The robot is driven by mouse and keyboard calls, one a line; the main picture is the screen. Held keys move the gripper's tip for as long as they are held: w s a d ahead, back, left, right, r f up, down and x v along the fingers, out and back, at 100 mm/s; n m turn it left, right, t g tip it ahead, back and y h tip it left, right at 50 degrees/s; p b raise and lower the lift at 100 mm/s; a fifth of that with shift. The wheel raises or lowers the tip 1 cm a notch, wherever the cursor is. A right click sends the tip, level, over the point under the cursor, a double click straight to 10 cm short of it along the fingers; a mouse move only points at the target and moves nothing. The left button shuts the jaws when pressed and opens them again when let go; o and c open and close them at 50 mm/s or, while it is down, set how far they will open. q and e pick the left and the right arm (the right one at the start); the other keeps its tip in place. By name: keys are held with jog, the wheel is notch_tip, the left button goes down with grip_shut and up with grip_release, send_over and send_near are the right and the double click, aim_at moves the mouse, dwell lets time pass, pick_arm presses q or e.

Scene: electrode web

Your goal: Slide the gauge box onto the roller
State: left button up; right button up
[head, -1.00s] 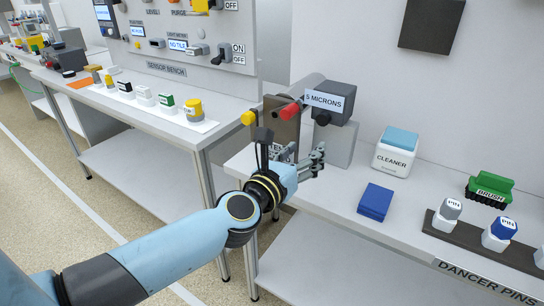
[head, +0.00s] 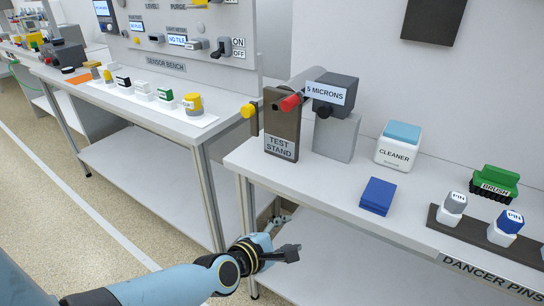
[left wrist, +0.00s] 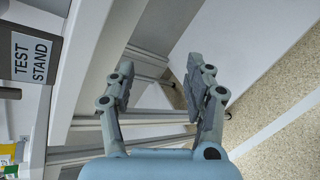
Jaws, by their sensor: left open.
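The gauge box (head: 335,92) is a dark grey block with a "5 MICRONS" display, above a light grey block (head: 335,137) at the back of the right bench. The roller (head: 303,88) is a grey cylinder at the top of the dark test stand (head: 281,125). It reaches toward the gauge box; I cannot tell whether the box is around it or only beside it. A red knob (head: 291,102) is in front. My left gripper (head: 279,222) is low in front of the bench edge, away from the box. In the left wrist view the gripper (left wrist: 160,82) is open and empty.
A yellow knob (head: 249,111) juts left of the stand. The sensor bench (head: 130,110) is at left, with a gap between benches.

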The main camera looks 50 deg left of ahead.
pick_arm(q)
jog(key=s+f+m+g, duration=0.2)
jog(key=s+f+m, duration=0.2)
jog(key=f, duration=0.3)
jog(key=shift+s+d+f+m+h+b, duration=0.3)
jog(key=shift+s+m, duration=0.1)
jog(key=shift+m, duration=0.2)
